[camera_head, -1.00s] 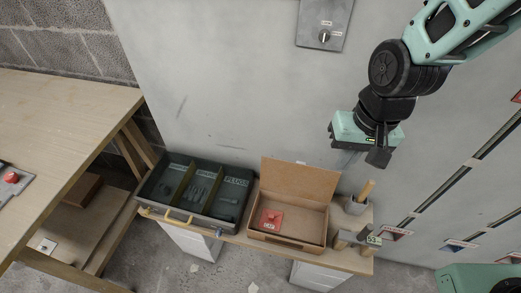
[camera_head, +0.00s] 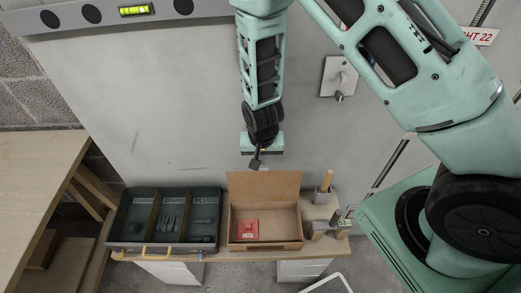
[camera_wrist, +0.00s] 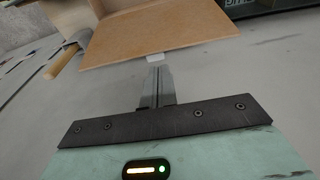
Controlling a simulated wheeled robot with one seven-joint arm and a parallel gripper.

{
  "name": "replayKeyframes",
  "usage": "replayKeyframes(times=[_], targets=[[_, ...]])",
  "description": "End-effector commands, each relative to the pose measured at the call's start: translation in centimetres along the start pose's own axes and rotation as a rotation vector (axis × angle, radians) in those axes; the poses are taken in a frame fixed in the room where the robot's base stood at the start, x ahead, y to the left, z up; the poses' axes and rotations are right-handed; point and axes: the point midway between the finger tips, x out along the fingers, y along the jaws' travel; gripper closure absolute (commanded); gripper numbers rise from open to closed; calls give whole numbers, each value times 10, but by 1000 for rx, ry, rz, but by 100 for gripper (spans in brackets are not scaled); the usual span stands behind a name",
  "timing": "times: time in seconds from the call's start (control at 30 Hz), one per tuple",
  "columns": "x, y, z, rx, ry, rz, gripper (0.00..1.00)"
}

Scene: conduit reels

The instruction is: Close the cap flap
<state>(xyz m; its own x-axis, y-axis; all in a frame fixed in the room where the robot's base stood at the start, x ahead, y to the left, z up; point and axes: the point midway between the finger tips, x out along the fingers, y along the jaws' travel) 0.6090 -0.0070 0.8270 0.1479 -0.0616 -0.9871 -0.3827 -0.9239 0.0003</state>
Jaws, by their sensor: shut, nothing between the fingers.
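The cardboard-brown box (camera_head: 266,243) stands on the bench shelf against the grey wall. Its flap (camera_head: 264,186) is open and stands up at the back. A red labelled piece (camera_head: 248,228) lies inside the box at the left. My gripper (camera_head: 255,165) is shut and empty, just above the flap's top edge in the head view. In the wrist view the shut fingers (camera_wrist: 156,72) point at the flap (camera_wrist: 150,30), close to a small pale tab (camera_wrist: 155,58) at its edge. I cannot tell whether they touch it.
A dark tray (camera_head: 165,247) with several compartments and a yellow handle stands left of the box. A switch plate (camera_head: 338,77) is on the wall.

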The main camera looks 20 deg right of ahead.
Motion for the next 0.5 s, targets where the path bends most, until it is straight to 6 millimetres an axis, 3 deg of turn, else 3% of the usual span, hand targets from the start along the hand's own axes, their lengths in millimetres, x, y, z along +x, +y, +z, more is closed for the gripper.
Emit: replayKeyframes(times=[0.2, 0.5], targets=[[27, 0, 0, 0, -2, 1, 100], [37, 0, 0, 0, -1, 0, 100]])
